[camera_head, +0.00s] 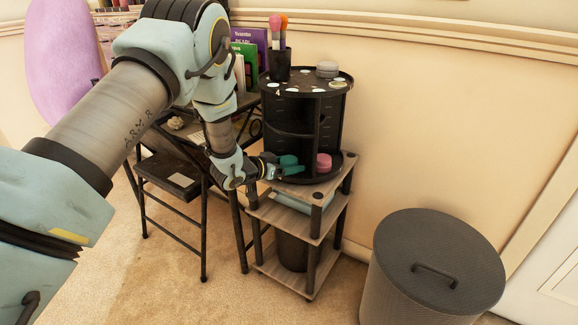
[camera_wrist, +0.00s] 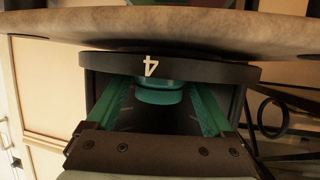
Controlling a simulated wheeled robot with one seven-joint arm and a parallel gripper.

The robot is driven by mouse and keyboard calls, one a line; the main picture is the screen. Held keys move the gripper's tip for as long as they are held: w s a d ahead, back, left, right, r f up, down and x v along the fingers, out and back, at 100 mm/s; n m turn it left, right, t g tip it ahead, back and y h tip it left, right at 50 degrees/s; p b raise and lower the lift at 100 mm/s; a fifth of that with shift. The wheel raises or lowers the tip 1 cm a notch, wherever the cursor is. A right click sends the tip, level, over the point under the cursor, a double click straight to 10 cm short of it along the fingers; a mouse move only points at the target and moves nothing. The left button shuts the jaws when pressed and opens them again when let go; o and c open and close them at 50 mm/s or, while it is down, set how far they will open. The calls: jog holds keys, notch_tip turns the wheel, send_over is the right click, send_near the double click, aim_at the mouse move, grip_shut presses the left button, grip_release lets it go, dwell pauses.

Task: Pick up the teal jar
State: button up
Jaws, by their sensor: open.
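The teal jar (camera_head: 288,160) stands on the bottom tier of the black round organizer (camera_head: 322,127), at its left side. In the wrist view the teal jar (camera_wrist: 160,94) is between my two green fingers, with a gap on both sides. Its far part is hidden behind the dark rim marked 4. My gripper (camera_head: 291,170) reaches in from the left at the level of that tier. In the wrist view my gripper (camera_wrist: 158,88) is open, one finger on each side of the jar, and I see no contact.
A pink jar (camera_head: 324,162) stands to the right on the same tier. The organizer is on a wooden shelf unit (camera_head: 283,217). A black cup with brushes (camera_head: 280,66) and a grey jar (camera_head: 327,69) are on top. A lidded bin (camera_head: 430,285) stands at the right.

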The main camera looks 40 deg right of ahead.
jog(key=shift+d, duration=0.25)
jog(key=c, duration=1.2)
